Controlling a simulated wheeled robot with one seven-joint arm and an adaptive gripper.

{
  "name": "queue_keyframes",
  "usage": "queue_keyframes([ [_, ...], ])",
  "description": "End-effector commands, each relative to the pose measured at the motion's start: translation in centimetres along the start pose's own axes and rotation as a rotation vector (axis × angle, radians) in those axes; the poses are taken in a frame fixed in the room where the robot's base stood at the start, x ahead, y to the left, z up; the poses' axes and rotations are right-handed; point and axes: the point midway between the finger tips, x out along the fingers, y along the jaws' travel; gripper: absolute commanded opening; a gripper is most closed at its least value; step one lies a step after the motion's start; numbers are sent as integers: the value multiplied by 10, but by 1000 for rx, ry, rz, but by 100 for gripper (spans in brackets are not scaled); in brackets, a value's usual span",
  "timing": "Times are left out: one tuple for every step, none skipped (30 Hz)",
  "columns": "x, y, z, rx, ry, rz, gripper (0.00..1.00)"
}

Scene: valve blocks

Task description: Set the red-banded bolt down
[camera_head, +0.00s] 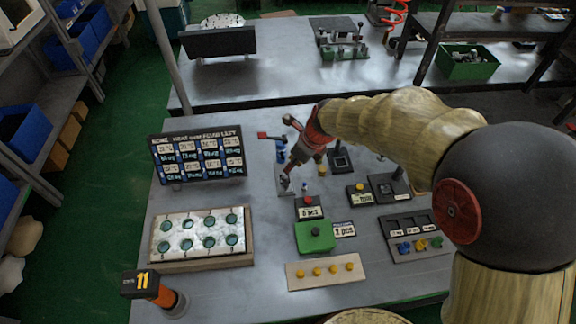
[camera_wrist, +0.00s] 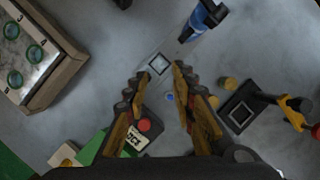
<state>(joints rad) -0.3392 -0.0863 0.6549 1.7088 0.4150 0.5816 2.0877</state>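My gripper (camera_wrist: 160,72) points down over the middle of the near table; it also shows in the head view (camera_head: 287,183). Its two fingers stand apart, and I see no bolt clearly held between them. A small pale square with a dark rim (camera_wrist: 160,64) shows between the fingertips in the wrist view; I cannot tell its height. A small blue-topped piece (camera_wrist: 169,98) shows farther back between the fingers and stands beside the gripper in the head view (camera_head: 305,186). I cannot make out a red band on any bolt.
A pale block with several green-ringed holes (camera_head: 157,240) lies at the left, below a lettered board (camera_head: 198,155). A green block (camera_head: 315,236), a strip with yellow knobs (camera_head: 325,282) and a dark sorting tray (camera_head: 415,250) lie nearby.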

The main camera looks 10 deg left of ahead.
Motion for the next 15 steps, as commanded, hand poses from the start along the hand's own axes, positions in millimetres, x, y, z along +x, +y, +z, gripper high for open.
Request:
queue_keyframes([
  [-12, 0, 1, 0, 0, -1, 26],
  [-17, 0, 0, 0, 0, -1, 26],
  [-23, 0, 1, 0, 0, -1, 26],
  [-27, 0, 1, 0, 0, -1, 26],
  [-30, 0, 1, 0, 0, 0, 26],
  [-34, 0, 0, 0, 0, 0, 26],
  [-36, 0, 0, 0, 0, 0, 26],
  [-37, 0, 0, 0, 1, 0, 26],
  [-39, 0, 0, 0, 1, 1, 26],
  [-40, 0, -1, 1, 1, 1, 26],
  [-41, 0, -1, 1, 1, 1, 26],
  [-41, 0, -1, 1, 1, 1, 26],
  [-42, 0, -1, 1, 1, 1, 26],
  [-42, 0, -1, 1, 1, 1, 26],
  [-41, 0, -1, 0, 1, 1, 26],
])
